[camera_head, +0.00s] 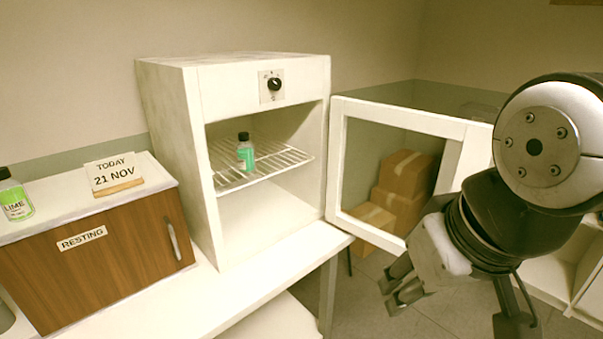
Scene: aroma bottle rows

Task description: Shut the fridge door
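The fridge (165,130) is a white box on the bench, with a black dial on its upper front. Its door (390,112), a white frame around a clear pane, stands wide open to the right. A bottle with green contents and a black cap (245,153) stands upright on the wire shelf inside. My arm hides the door's lower outer corner.
A wooden cabinet labelled RESTING (100,262) stands left of the fridge, with a date sign (115,174) and a LIME bottle (14,197) on top. Cardboard boxes (402,190) show through the door pane. The white bench top (240,293) is bare before the fridge.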

